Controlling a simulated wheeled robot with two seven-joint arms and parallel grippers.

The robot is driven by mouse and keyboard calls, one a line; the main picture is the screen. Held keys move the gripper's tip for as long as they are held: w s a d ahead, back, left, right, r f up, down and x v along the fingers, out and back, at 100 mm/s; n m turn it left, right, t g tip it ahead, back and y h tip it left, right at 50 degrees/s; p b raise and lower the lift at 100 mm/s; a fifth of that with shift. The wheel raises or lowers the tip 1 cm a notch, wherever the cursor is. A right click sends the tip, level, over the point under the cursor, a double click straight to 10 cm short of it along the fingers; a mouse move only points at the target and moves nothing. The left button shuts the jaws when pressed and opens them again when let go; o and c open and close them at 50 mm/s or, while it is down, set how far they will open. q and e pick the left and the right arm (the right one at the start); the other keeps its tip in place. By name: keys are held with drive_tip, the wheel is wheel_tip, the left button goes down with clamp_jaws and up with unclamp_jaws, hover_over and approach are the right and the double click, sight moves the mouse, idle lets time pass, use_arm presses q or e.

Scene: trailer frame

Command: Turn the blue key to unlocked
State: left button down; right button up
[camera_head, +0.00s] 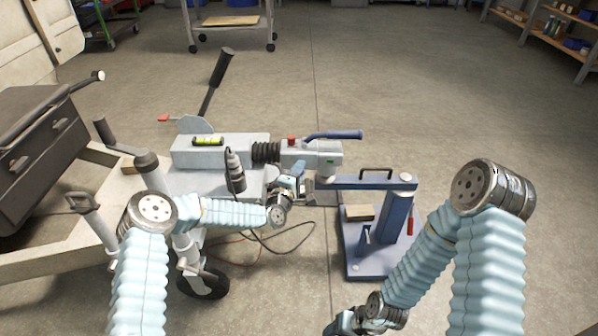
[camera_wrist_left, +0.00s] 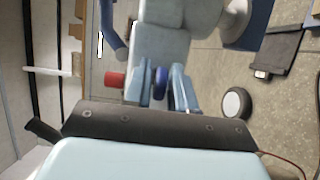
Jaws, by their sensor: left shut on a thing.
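The blue key (camera_wrist_left: 160,83) shows in the left wrist view as a dark blue rounded piece on the side of the grey coupling head (camera_head: 317,152). My left gripper (camera_wrist_left: 161,92) is shut on the key, with one light blue finger on each side of it. In the head view my left gripper (camera_head: 298,184) is at the near side of the coupling head, and the key is hidden there. I cannot tell the key's turn angle. My right gripper (camera_head: 345,323) is low at the bottom edge, partly cut off, away from the coupling.
A blue-handled lever (camera_head: 335,135) and a red knob (camera_head: 292,141) sit atop the coupling. A blue stand (camera_head: 398,215) is close on the right. A cable plug (camera_head: 235,171) hangs by the drawbar, with a jockey wheel (camera_head: 203,283) below. Open floor lies beyond.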

use_arm(q)
drive_tip(key=shift+m, duration=0.4)
drive_tip(key=m+g+y+b, duration=0.1)
drive_tip(key=m, duration=0.2)
drive_tip(key=m+g+y, duration=0.1)
drive_tip(key=m+y, duration=0.1)
drive_tip(key=m, duration=0.1)
drive_tip(key=shift+m+b, duration=0.3)
drive_tip(key=shift+b, duration=0.05)
drive_tip(key=shift+r+m+g+y, duration=0.1)
drive_tip(key=shift+m+g+y, duration=0.25)
drive_tip(key=shift+m, duration=0.35)
drive_tip(key=shift+s+d+m+y+p, duration=0.1)
drive_tip(key=shift+m+y+p, duration=0.5)
drive_tip(key=shift+m, duration=0.3)
drive_tip(key=shift+m+g+y+p, duration=0.25)
drive_tip(key=shift+m+y+p, duration=0.8)
drive_tip(key=shift+m, duration=0.25)
